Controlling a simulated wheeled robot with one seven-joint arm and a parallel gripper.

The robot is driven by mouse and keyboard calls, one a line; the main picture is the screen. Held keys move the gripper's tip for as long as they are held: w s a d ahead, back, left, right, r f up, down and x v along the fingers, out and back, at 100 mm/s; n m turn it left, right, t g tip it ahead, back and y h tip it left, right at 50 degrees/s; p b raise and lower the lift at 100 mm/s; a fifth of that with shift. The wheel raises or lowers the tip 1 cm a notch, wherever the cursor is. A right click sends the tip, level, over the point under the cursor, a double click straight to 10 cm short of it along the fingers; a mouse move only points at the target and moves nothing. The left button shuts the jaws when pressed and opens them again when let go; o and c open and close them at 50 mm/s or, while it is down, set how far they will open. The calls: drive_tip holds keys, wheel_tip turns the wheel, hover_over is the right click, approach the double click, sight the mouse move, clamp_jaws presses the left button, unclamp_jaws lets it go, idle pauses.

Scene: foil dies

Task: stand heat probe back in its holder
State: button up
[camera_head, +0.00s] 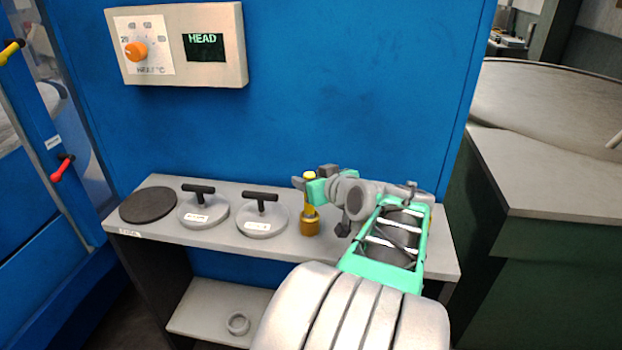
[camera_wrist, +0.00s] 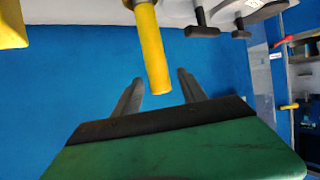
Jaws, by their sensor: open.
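The heat probe (camera_head: 309,209) is a yellow rod standing upright, its lower end in a short ochre holder (camera_head: 310,228) on the grey shelf top. My gripper (camera_head: 308,188) is at the probe's upper part, with its fingers around the rod's level. In the wrist view the yellow rod (camera_wrist: 154,60) reaches down between the two open fingers (camera_wrist: 160,77), with a gap on each side. The rod's free end shows there, and a grey band sits at the picture's top edge.
Two grey discs with black T-handles (camera_head: 203,211) (camera_head: 262,220) and a dark disc (camera_head: 148,205) lie left of the holder. A grey ring (camera_head: 238,323) is on the lower shelf. A blue panel with a control box (camera_head: 178,45) stands behind. A yellow block (camera_wrist: 10,25) shows in the wrist view.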

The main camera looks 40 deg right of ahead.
drive_tip(key=v, duration=0.7)
drive_tip(key=shift+s+r+b, duration=0.2)
drive_tip(key=shift+s+b, duration=0.1)
drive_tip(key=shift+b, duration=0.15)
drive_tip(key=shift+a, duration=0.15)
